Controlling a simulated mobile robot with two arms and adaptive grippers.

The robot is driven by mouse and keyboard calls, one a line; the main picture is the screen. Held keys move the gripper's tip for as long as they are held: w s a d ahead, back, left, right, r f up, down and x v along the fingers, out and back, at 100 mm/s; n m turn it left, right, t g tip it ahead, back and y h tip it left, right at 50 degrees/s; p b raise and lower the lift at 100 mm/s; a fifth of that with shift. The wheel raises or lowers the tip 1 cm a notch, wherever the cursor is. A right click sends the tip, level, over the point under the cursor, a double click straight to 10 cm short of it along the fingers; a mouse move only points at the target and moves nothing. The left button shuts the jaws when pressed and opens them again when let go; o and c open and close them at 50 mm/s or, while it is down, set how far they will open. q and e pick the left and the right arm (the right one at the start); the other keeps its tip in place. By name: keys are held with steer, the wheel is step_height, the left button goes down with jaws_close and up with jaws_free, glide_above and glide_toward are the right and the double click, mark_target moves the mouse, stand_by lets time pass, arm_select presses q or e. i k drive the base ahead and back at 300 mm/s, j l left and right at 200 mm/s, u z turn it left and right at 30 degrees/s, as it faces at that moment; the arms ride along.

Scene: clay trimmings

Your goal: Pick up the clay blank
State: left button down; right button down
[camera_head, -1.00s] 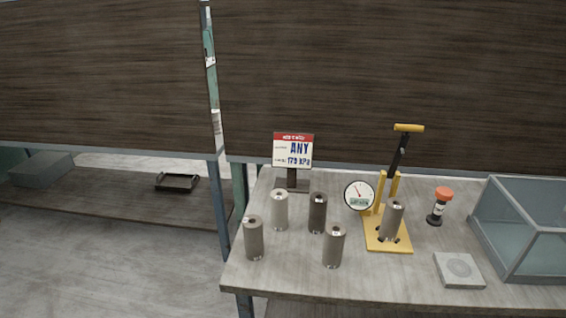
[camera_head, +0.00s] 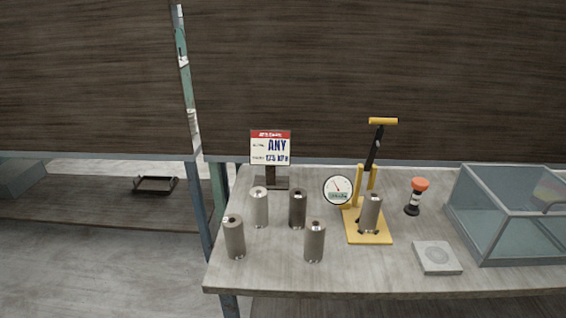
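Several upright cylinders with a dark hole in the top stand on the grey table. They are a light grey one (camera_head: 259,208) at the back left, a darker brown-grey one (camera_head: 297,209) beside it, a grey one (camera_head: 235,238) at the front left and another (camera_head: 315,242) at the front middle. One more grey cylinder (camera_head: 370,214) stands on the base of a yellow hand press (camera_head: 354,233). I cannot tell which of them is the clay blank. Neither of my grippers is in view.
A sign (camera_head: 270,148) reading ANY and a kPa value stands behind the cylinders. A round gauge (camera_head: 338,189) is on the press. To the right are an orange-topped black item (camera_head: 416,195), a square grey plate (camera_head: 437,258) and a glass-sided box (camera_head: 510,252). The table's front strip is clear.

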mark_target(373, 200)
steer(key=i+j+z, duration=0.15)
steer(key=j, duration=0.5)
steer(key=j+z, duration=0.15)
steer(key=j, duration=0.5)
